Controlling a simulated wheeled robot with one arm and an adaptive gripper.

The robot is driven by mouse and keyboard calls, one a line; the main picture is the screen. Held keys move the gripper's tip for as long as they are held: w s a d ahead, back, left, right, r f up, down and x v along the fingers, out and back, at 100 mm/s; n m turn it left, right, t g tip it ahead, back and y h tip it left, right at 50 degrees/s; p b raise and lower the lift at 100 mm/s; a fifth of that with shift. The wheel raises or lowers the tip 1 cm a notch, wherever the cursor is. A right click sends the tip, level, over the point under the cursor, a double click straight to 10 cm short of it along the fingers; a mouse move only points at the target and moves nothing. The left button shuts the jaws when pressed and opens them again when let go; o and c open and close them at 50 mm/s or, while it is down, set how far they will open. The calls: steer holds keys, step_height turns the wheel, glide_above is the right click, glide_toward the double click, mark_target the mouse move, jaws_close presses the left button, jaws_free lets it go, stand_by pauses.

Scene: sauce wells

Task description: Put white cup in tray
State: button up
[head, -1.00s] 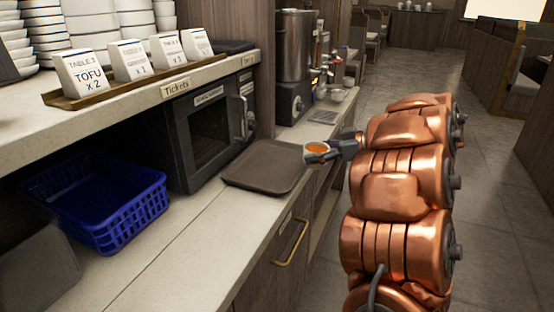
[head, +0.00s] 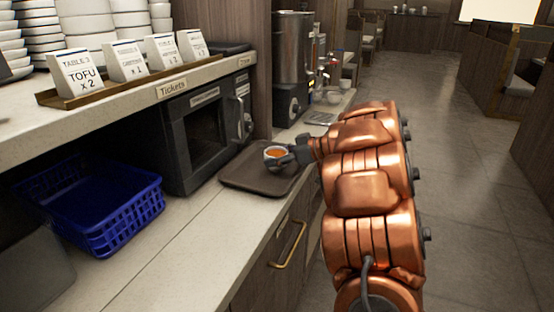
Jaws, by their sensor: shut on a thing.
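The white cup (head: 268,157) holds an orange-brown liquid and looks upright. My gripper (head: 281,158) is shut on the cup from its right side. The cup is over the far right part of the dark brown tray (head: 241,181). I cannot tell whether the cup's base touches the tray. The tray lies flat on the counter in front of the microwave, and no other thing shows on it. My copper-coloured arm reaches in from the right.
A dark microwave (head: 200,135) stands just behind the tray. A blue basket (head: 105,207) is on the counter at left. A metal urn (head: 293,55) stands beyond the tray. Ticket cards (head: 79,76) and stacked bowls (head: 85,25) are on the upper shelf. The counter front of the tray is clear.

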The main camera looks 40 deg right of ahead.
steer(key=shift+f, duration=0.3)
steer(key=o, duration=1.4)
steer(key=shift+s+d+r, duration=0.1)
steer(key=shift+r, duration=0.1)
steer(key=p+v, duration=0.1)
steer(key=v, duration=1.1)
